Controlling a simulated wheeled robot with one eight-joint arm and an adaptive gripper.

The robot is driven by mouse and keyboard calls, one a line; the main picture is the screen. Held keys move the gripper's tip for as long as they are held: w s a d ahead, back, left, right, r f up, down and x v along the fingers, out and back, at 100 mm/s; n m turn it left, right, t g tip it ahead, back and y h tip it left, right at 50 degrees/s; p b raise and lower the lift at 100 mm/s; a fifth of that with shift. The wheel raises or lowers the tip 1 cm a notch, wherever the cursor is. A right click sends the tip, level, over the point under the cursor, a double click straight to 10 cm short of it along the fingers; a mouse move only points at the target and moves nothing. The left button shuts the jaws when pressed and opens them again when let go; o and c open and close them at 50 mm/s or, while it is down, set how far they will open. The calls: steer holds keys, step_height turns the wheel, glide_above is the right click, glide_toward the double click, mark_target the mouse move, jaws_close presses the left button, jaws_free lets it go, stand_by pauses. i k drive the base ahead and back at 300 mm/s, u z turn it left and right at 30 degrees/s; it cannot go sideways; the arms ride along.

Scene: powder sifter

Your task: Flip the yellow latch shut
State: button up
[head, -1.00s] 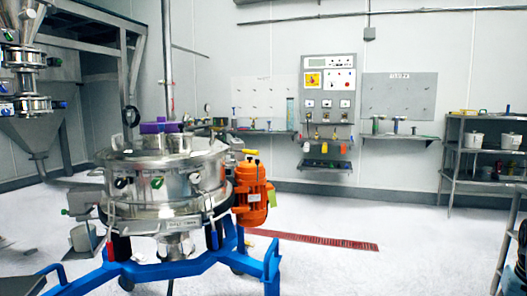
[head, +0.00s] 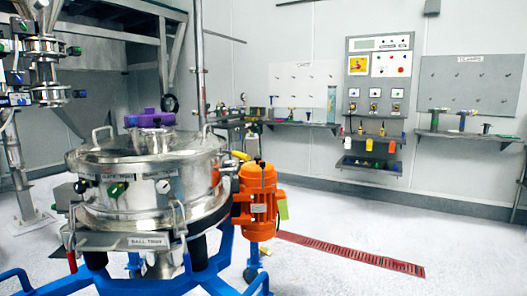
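The steel powder sifter (head: 150,165) stands on a blue wheeled frame (head: 215,272) at the left of the head view. A small yellow handle (head: 240,155), which looks like the yellow latch, sticks out at the right side of the sifter, above and left of the orange motor (head: 258,200). It is small, and I cannot tell whether it is open or shut. Black, green and white knobs (head: 117,189) sit along the sifter's front. A purple cap (head: 150,118) is on top of the lid. My gripper is not in view.
A red floor grating (head: 350,254) runs to the right of the motor. A control panel (head: 379,80) and wall shelves (head: 470,135) are at the back. Hopper equipment (head: 40,70) stands at the far left. The white floor at right is clear.

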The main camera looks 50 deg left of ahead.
mark_target(239, 156)
steer(key=i, duration=1.7)
steer(key=u, duration=3.6)
steer(key=i, duration=1)
